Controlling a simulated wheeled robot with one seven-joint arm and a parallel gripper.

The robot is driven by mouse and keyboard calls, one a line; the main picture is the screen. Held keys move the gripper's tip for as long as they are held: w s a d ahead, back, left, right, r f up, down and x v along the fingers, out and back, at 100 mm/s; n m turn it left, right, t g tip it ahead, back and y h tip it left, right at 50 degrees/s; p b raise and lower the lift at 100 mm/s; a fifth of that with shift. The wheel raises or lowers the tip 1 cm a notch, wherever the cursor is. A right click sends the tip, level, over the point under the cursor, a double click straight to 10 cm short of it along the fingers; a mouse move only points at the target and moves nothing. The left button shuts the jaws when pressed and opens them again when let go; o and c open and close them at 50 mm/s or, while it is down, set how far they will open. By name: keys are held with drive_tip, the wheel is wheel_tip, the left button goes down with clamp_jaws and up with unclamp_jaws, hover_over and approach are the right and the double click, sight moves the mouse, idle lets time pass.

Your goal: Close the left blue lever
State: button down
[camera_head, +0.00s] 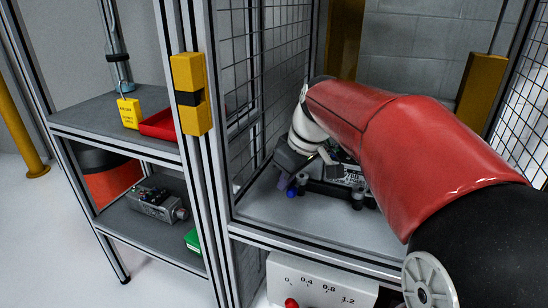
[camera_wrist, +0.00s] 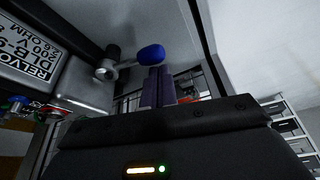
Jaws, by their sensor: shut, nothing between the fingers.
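A lever with a blue knob (camera_wrist: 151,54) shows in the wrist view, joined by a grey arm to a pivot beside a labelled grey box (camera_wrist: 30,45). In the head view blue ends (camera_head: 291,192) show at the left front of the device (camera_head: 352,176), on the shelf inside the cage. My gripper (camera_wrist: 158,84) has its two dark purple fingers together and empty. The fingertips lie right by the blue knob; I cannot tell whether they touch it. In the head view my gripper (camera_head: 283,183) is at the device's left side, and my arm hides much of the device.
Mesh walls and a metal post with a yellow block (camera_head: 190,94) stand left of the device. A rack at the left holds a yellow tag (camera_head: 129,113), a red tray (camera_head: 160,125) and a grey box (camera_head: 157,204). The shelf front (camera_head: 300,222) is clear.

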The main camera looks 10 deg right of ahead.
drive_tip(key=shift+r, duration=0.1)
idle(0.6)
drive_tip(key=w+p+v, duration=0.1)
drive_tip(key=p+v, duration=0.1)
drive_tip(key=v, duration=0.8)
drive_tip(key=w+a+r+p+v, duration=0.1)
drive_tip(key=w+p+v, duration=0.1)
drive_tip(key=v, duration=0.8)
drive_tip(key=shift+a+p, duration=0.25)
drive_tip(key=shift+p, duration=0.1)
drive_tip(key=shift+w, duration=0.1)
drive_tip(key=s+a+f+m+t+h, duration=0.1)
drive_tip(key=s+f+m, duration=0.2)
drive_tip(key=s+f, duration=0.5)
drive_tip(key=s+a+f+m+t+h, duration=0.1)
drive_tip(key=s+f+m, duration=0.3)
drive_tip(key=s+f, duration=0.4)
wheel_tip(320, 180, down, 6)
drive_tip(key=shift+s+a+r, duration=0.15)
drive_tip(key=shift+s+a, duration=0.25)
drive_tip(key=shift+a, duration=0.35)
